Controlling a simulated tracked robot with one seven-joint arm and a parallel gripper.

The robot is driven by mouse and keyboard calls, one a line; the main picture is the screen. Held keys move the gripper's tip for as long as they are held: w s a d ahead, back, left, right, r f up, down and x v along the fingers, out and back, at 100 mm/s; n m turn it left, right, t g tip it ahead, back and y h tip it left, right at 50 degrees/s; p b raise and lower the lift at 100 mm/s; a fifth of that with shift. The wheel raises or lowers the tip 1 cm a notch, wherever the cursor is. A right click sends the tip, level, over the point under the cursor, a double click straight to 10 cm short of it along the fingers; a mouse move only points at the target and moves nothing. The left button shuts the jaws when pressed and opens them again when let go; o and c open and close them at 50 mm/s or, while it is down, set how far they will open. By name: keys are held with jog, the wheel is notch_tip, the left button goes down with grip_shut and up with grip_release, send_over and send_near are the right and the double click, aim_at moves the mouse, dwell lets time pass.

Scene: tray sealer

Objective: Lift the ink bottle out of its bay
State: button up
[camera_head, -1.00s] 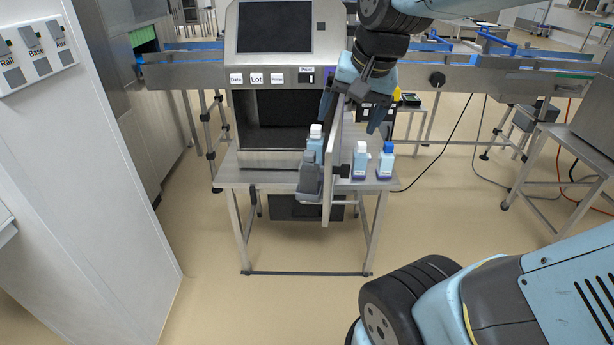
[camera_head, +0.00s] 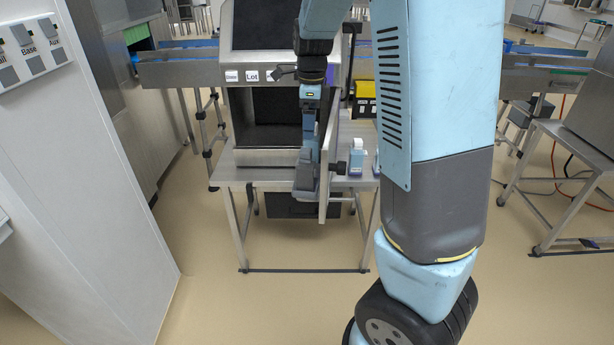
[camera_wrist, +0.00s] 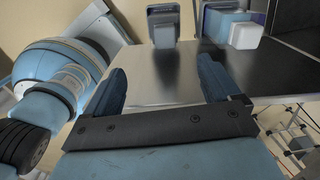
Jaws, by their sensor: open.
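In the wrist view the ink bottle shows a white cap (camera_wrist: 246,36) and a blue body (camera_wrist: 222,22) at the upper right, beyond the right finger. My gripper (camera_wrist: 158,80) is open with nothing between its fingers, and the bottle is outside them. In the head view my gripper (camera_head: 310,122) hangs in front of the machine's opening, just above the bay beside the upright metal panel (camera_head: 329,150). There it covers the bottle's cap and most of its body.
A grey block (camera_head: 306,180) sticks out at the bay's front; a grey block also shows in the wrist view (camera_wrist: 163,26). Another blue-and-white bottle (camera_head: 357,158) stands on the table right of the panel. A further one is mostly hidden by my arm.

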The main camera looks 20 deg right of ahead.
aim_at(308, 150)
jog(key=shift+w+f+m, duration=0.5)
jog(key=shift+f, duration=0.4)
notch_tip(308, 150, down, 8)
jog(key=shift+r, duration=0.15)
jog(key=shift+w+a+f, duration=0.1)
jog(key=shift+a+f, duration=0.05)
jog(key=shift+f, duration=1.2)
jog(key=shift+w+a+f, duration=0.1)
jog(key=shift+f, duration=1.2)
jog(key=shift+c, duration=0.3)
jog(key=c, duration=1.3)
jog(key=shift+o, duration=0.2)
